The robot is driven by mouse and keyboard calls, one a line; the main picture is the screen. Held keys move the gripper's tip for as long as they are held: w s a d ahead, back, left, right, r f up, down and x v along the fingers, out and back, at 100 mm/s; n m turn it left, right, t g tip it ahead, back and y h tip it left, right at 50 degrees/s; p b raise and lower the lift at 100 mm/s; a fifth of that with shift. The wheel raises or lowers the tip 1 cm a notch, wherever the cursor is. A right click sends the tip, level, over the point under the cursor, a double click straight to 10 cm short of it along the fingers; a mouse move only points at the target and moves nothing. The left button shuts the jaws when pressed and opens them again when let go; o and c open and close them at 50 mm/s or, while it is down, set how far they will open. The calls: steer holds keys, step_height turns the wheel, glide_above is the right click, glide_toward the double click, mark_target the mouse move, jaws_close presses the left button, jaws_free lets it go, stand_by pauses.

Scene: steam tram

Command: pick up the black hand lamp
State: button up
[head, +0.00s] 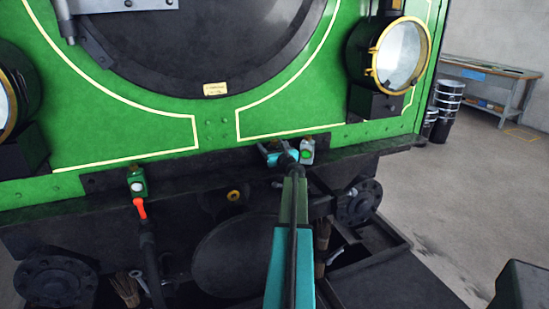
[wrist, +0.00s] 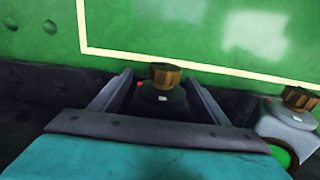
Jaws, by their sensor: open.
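The black hand lamp (wrist: 165,103) has a dark body and a brass-coloured cap. In the wrist view it stands upright between the two fingers of my gripper (wrist: 158,78). A gap shows on each side of it, so my gripper is open around it and not clamped. A small red spot shows at its left side. In the head view my gripper (head: 272,149) is at the ledge below the green front, and it mostly hides the lamp there. The lamp's lower part is hidden by my gripper in the wrist view.
A grey lamp (wrist: 288,125) with a brass cap and green lens stands close to the right; it also shows in the head view (head: 307,151). A green lamp (head: 137,183) stands further left on the ledge. The green tram front (head: 215,130) rises right behind.

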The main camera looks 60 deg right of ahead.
steer(key=c, duration=1.6)
steer(key=shift+o, duration=0.2)
steer(key=shift+r, duration=0.2)
steer(key=shift+r, duration=0.55)
steer(key=shift+s+a+r, duration=0.1)
steer(key=shift+s+r, duration=0.05)
steer(key=shift+r, duration=0.4)
steer(key=shift+s+a+r, duration=0.1)
steer(key=shift+s+r, duration=0.05)
steer(key=shift+r, duration=0.4)
steer(key=r+b+v, duration=0.1)
steer(key=b+v, duration=0.1)
steer(key=v, duration=1.3)
steer(key=shift+s+d+r, duration=0.2)
steer(key=shift+s+r, duration=0.05)
steer(key=shift+s, duration=0.05)
steer(key=shift+s, duration=0.15)
